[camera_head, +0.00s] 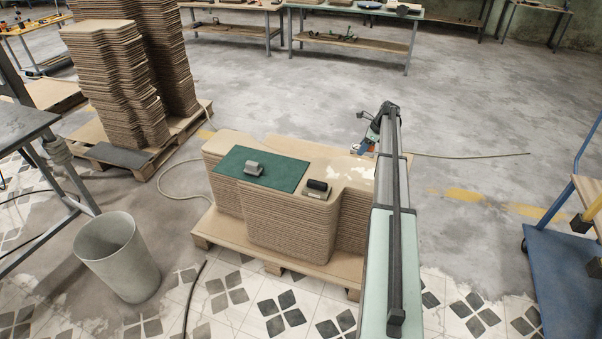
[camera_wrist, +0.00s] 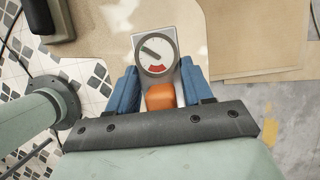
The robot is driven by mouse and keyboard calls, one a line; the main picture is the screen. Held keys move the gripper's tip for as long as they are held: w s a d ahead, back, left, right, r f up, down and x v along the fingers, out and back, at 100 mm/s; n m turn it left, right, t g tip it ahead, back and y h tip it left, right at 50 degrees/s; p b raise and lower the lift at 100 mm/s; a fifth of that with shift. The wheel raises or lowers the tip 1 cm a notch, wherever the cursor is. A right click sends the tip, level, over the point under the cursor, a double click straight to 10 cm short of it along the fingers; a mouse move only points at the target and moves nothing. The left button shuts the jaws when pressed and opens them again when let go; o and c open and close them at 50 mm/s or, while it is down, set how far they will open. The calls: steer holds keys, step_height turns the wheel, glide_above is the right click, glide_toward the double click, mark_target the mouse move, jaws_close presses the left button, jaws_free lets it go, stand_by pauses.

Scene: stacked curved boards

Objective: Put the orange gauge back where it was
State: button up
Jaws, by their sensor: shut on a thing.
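The orange gauge (camera_wrist: 161,96) is between my gripper's blue fingers (camera_wrist: 160,84) in the wrist view. It has a grey face plate with a round white dial, a dark needle and a red sector. My gripper is shut on its orange part, and the dial sticks out past the fingertips. In the head view my gripper (camera_head: 366,148) is at the right end of the stack of boards (camera_head: 290,225), largely hidden by my arm. Only a small orange patch of the gauge (camera_head: 370,147) shows there. I cannot tell whether the gauge touches the top board.
On the stack lie a green mat (camera_head: 225,165) with a grey object (camera_head: 253,169) on it, and a black object (camera_head: 317,187) beside it. A grey bin (camera_head: 118,262) stands at left, a blue cart (camera_head: 560,270) at right. Taller stacks (camera_head: 115,85) stand behind left.

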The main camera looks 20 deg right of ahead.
steer(key=w+a+n+g, duration=0.15)
steer(key=w+a, duration=0.25)
steer(key=a, duration=1.4)
steer(key=w+a+n+t, duration=0.15)
steer(key=w+a, duration=0.25)
steer(key=a, duration=1.4)
steer(key=shift+w+d+f+m, duration=0.15)
steer(key=shift+f+m, duration=0.4)
steer(key=shift+f, duration=1)
steer(key=shift+d+f+m, duration=0.1)
steer(key=shift+f+m, duration=0.4)
steer(key=shift+f, duration=1)
steer(key=shift+w+d+f+m, duration=0.15)
steer(key=shift+f+m, duration=0.4)
steer(key=shift+f, duration=1)
steer(key=shift+s+f, duration=0.1)
steer(key=o, duration=1.3)
